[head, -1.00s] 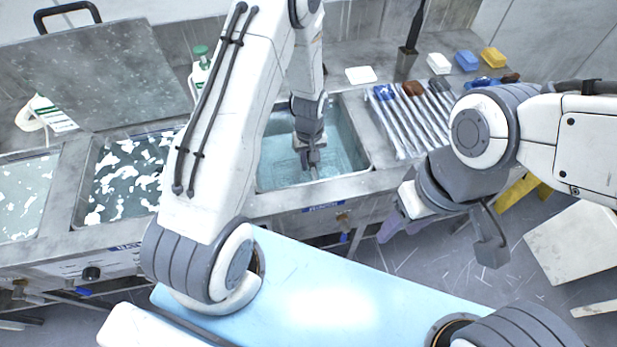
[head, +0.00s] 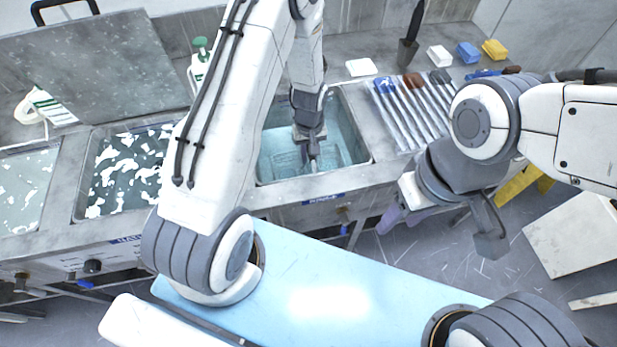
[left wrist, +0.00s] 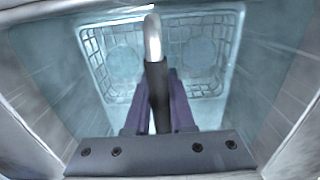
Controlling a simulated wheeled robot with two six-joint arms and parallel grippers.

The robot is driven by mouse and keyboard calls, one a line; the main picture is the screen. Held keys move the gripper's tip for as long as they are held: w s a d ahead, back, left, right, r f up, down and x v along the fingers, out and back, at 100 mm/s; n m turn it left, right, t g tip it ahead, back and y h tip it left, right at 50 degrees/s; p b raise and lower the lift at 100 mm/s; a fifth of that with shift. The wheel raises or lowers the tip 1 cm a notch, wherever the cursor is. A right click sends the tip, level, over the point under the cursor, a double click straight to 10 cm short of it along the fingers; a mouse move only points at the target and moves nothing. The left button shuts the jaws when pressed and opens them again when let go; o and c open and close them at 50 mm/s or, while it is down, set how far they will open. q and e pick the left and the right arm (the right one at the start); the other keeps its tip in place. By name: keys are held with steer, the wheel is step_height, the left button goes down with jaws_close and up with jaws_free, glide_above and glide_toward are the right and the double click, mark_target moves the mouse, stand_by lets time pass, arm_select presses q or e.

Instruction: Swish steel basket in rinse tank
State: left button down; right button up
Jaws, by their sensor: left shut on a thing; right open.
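The steel basket (left wrist: 215,50) shows in the left wrist view as a wire-mesh tray under the water of the rinse tank (left wrist: 285,95). In the head view, the rinse tank (head: 350,128) holds clear blue water, and the basket (head: 288,160) shows faintly in it. My left gripper (left wrist: 158,95) is shut on the basket's upright handle, which has a dark grip and a bright metal top. In the head view my left gripper (head: 312,152) points down into the tank. My right gripper (head: 440,232) is open and empty, to the right in front of the counter.
A soap bottle (head: 199,62) and small coloured blocks (head: 467,52) stand behind.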

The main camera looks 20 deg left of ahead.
arm_select(q)
steer(key=shift+r, duration=0.1)
step_height(320, 180, up, 17)
steer(key=p, duration=1.4)
steer(key=shift+r, duration=0.2)
stand_by(1.2)
